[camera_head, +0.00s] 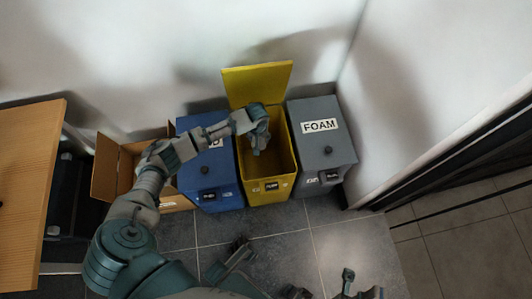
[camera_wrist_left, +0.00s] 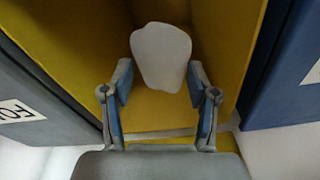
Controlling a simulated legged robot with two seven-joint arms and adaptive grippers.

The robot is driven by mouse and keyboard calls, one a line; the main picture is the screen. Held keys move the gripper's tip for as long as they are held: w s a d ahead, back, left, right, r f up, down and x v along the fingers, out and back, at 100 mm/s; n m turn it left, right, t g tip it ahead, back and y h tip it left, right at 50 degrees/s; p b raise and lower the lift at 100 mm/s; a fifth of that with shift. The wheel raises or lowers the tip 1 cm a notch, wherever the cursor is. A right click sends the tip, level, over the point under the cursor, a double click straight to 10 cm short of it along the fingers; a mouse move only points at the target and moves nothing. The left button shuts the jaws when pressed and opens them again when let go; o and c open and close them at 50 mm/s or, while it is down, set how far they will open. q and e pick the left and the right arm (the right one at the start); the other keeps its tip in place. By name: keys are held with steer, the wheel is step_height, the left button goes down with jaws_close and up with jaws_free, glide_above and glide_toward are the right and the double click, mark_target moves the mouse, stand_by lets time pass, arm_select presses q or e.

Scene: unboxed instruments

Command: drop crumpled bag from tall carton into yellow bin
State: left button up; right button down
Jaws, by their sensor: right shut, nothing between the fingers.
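The crumpled bag (camera_wrist_left: 160,58) is a pale, rounded lump in the left wrist view. In the head view my left gripper (camera_head: 258,150) reaches into the open yellow bin (camera_head: 281,165), and the bag is hidden there. The bin's yellow lid (camera_head: 256,84) stands raised against the wall. The tall carton (camera_head: 105,168) stands open at left, partly behind my left arm. My right gripper (camera_head: 348,275) is shut and empty low in the head view.
A blue bin (camera_head: 212,170) and a grey bin (camera_head: 320,150) marked FOAM flank the yellow bin closely, both lidded. A wooden tabletop (camera_head: 28,190) is at far left. Tiled floor (camera_head: 330,235) lies clear in front of the bins.

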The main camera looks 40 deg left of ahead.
arm_select(q)
steer(key=shift+o, duration=0.7)
step_height(320, 180, up, 12)
steer(key=s, duration=0.1)
steer(key=shift+d, duration=0.4)
steer(key=shift+f, duration=0.15)
